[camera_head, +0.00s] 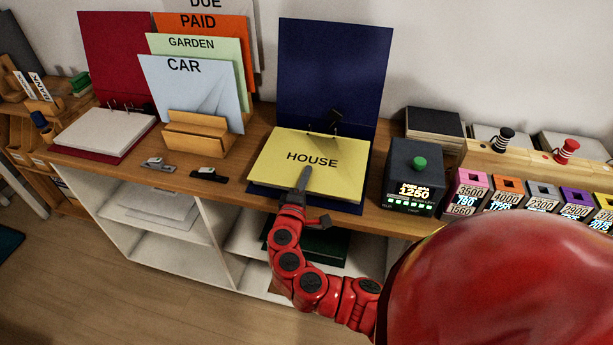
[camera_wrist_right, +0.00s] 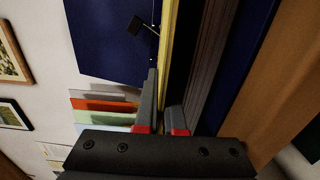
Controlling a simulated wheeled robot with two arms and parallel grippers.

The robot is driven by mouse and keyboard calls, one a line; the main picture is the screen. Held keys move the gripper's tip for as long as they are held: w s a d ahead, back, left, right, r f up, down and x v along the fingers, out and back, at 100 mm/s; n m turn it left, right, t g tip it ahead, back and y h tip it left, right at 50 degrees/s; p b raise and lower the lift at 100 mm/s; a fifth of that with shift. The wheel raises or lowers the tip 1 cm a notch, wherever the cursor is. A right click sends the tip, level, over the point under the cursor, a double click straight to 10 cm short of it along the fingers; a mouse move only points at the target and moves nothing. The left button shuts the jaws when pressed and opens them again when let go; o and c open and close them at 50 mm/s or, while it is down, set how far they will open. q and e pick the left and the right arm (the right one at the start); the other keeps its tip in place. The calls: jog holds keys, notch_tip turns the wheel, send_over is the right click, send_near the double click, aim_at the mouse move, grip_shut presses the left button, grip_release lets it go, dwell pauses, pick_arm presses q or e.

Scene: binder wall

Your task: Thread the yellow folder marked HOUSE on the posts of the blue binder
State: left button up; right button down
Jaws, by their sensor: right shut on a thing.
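The yellow folder marked HOUSE (camera_head: 335,160) lies roughly flat over the lower half of the open blue binder (camera_head: 333,70), whose cover stands up at the back. The binder's metal posts and black clip (camera_head: 334,118) are at the folder's back edge; I cannot tell whether the posts pass through it. My right gripper (camera_head: 305,177) is shut on the folder's front edge. In the right wrist view, the folder (camera_wrist_right: 166,45) shows edge-on as a yellow strip running between my fingers (camera_wrist_right: 164,105). The blue cover (camera_wrist_right: 115,40) is beyond. My left gripper is not in view.
A dark box with a green button (camera_head: 413,175) stands close to the binder's right. A wooden holder (camera_head: 200,135) with CAR, GARDEN and PAID folders is at left, beside a red binder (camera_head: 115,65).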

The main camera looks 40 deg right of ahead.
jog(key=shift+f+b, duration=0.35)
jog(key=shift+b, duration=0.2)
dwell(0.6)
jog(key=c, duration=0.9)
grip_release()
jog(key=shift+c, duration=0.2)
jog(key=shift+f, duration=0.1)
jog(key=shift+f, duration=0.1)
jog(key=shift+s+a, duration=0.1)
jog(key=shift+s+a+f, duration=0.15)
jog(key=shift+s+a, duration=0.1)
jog(key=b+v, duration=0.2)
jog(key=v, duration=1.4)
jog(key=shift+s+a+r, duration=0.15)
jog(key=shift+a+r, duration=0.05)
jog(key=shift+r, duration=0.15)
